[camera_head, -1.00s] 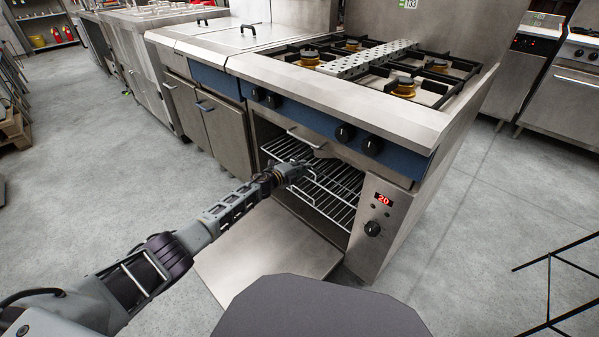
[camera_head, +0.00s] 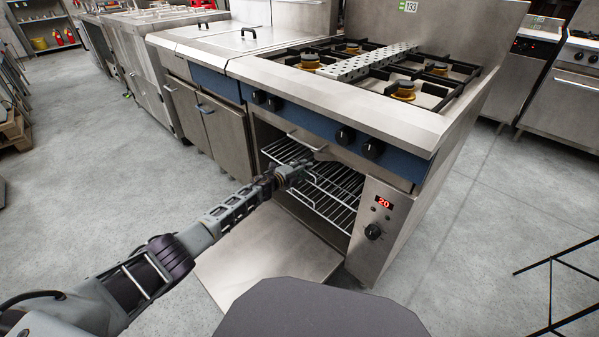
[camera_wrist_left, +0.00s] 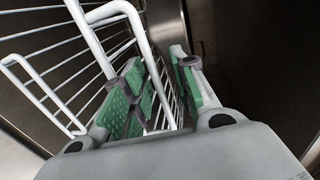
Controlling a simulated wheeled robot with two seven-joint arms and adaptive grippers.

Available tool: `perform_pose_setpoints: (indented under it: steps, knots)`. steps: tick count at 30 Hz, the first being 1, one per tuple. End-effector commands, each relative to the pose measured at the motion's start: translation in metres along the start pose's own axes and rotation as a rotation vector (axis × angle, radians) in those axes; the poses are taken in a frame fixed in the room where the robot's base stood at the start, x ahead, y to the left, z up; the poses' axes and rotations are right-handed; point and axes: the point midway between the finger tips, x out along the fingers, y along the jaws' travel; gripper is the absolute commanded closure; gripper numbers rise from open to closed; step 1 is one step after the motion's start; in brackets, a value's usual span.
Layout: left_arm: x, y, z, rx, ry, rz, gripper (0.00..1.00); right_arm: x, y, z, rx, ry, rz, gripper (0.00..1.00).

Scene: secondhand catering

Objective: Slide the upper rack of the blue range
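The blue range (camera_head: 350,110) has its oven open, with the door folded down. The upper rack (camera_head: 284,150) is a white wire grid inside the oven, partly hidden by my gripper. A lower wire rack (camera_head: 335,200) lies below it. My left gripper (camera_head: 306,164) is at the oven opening, by the upper rack's front. In the left wrist view, the gripper's green pads (camera_wrist_left: 162,92) stand apart, with a white wire bar (camera_wrist_left: 150,62) running down between them. Contact with the bar cannot be told. White rack wires (camera_wrist_left: 52,45) fill the left side. My right gripper is not visible.
The lowered oven door (camera_head: 265,240) lies below my left forearm. A control panel with a red display (camera_head: 383,202) borders the opening on the right. Steel cabinets (camera_head: 215,130) stand to the left. The floor right of the range is mostly clear.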

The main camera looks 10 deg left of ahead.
Motion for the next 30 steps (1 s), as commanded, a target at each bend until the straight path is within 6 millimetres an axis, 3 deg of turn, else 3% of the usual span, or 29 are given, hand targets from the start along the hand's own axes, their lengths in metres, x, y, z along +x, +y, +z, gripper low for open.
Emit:
perform_pose_setpoints:
  steps: [11,30]
  knots:
    - [-0.012,0.001,0.001,0.002,-0.001,0.000,0.72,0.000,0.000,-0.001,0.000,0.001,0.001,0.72]
    - [-0.054,0.001,0.001,0.002,0.000,0.001,0.72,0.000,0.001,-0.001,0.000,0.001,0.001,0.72]
